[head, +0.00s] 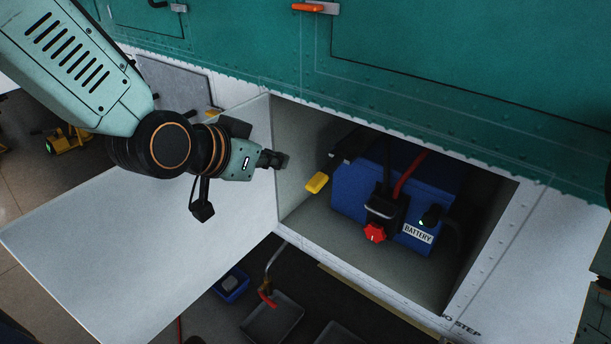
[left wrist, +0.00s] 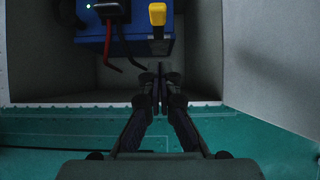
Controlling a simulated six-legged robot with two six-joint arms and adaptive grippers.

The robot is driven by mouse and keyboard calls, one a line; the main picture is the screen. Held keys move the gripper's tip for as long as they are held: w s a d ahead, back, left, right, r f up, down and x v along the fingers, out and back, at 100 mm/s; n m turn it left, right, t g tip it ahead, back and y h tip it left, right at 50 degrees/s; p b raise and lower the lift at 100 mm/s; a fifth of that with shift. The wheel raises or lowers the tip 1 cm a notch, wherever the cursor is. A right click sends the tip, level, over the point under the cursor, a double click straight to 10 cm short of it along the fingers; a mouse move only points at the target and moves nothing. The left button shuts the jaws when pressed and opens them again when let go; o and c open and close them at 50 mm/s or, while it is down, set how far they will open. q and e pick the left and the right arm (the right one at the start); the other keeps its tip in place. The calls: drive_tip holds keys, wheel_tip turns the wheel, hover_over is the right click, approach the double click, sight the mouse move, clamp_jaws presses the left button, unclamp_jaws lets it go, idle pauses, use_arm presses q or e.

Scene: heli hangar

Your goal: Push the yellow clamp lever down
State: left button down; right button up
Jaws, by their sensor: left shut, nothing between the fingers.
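The yellow clamp lever (head: 317,183) sits at the left end of the blue battery (head: 345,190), inside the open bay. In the left wrist view the lever (left wrist: 157,15) shows at the top, on the battery's face, with a dark part below it. My left gripper (head: 283,160) is at the bay's left edge, up and left of the lever and apart from it. In the left wrist view the left gripper (left wrist: 159,70) is shut and empty, its fingertips below the lever in the picture. My right gripper is not in view.
A black connector with a red knob (head: 374,233) is on the battery's front, with red and black cables above. The bay's open white door (head: 150,250) lies to the left. Trays (head: 272,318) and a blue bin (head: 231,285) are below. The teal fuselage (head: 440,60) is above.

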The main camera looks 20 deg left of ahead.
use_arm(q)
approach(317, 178)
drive_tip(key=w+d, duration=0.1)
drive_tip(key=w, duration=0.2)
drive_tip(key=shift+w+d+f, duration=0.15)
drive_tip(key=shift+w+f, duration=0.2)
drive_tip(key=shift+f, duration=0.2)
drive_tip(key=shift+w+d+f, duration=0.15)
drive_tip(key=shift+w+f, duration=0.2)
drive_tip(key=shift+f, duration=0.2)
drive_tip(key=shift+w+d+f, duration=0.1)
drive_tip(key=shift+f, duration=0.3)
drive_tip(key=shift+f, duration=0.15)
